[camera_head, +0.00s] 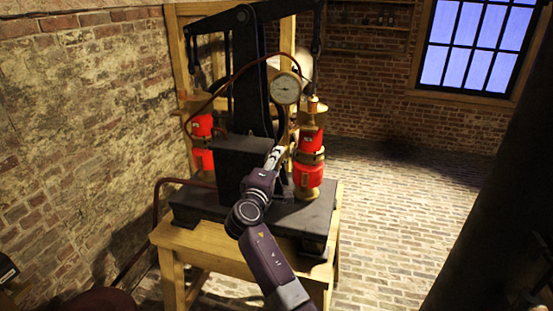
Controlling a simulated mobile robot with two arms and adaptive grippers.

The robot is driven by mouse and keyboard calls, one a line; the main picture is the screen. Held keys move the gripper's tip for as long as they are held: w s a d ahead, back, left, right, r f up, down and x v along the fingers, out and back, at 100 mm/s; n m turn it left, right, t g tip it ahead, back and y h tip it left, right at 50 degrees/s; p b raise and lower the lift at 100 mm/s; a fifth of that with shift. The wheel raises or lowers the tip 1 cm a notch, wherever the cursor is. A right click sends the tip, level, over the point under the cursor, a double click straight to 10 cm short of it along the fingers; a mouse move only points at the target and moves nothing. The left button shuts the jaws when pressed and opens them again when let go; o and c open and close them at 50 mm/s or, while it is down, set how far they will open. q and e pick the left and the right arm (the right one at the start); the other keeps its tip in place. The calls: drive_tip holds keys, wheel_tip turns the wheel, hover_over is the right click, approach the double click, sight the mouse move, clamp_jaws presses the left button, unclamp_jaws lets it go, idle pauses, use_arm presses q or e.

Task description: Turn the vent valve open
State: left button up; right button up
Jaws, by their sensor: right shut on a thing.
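A dark machine (245,85) stands on a wooden table, with a round white-faced gauge (286,88) at its front. My right gripper (276,156) reaches up from below to the front of the machine, just below the gauge and left of the right red jar (308,172). It is shut on a small part there, which seems to be the vent valve. The gripper hides most of that part, so how far it is turned cannot be told. My left gripper is not in view.
Another red jar (202,140) stands at the machine's left. A dark red hose (156,205) runs down beside the wooden table (215,250). A brick wall (80,110) is close on the left. The brick floor (400,215) at right is clear up to a dark post (490,190).

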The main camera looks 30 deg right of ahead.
drive_tip(key=shift+r+n, duration=0.2)
drive_tip(key=shift+n, duration=0.4)
drive_tip(key=shift+p, duration=0.3)
drive_tip(key=o, duration=0.8)
drive_tip(key=shift+o, duration=0.4)
drive_tip(key=shift+w+d+f, duration=0.1)
drive_tip(key=shift+f, duration=0.05)
drive_tip(key=shift+s+a+f, duration=0.15)
drive_tip(key=shift+s+a, duration=0.15)
drive_tip(key=shift+a, duration=0.1)
drive_tip(key=v, duration=1.1)
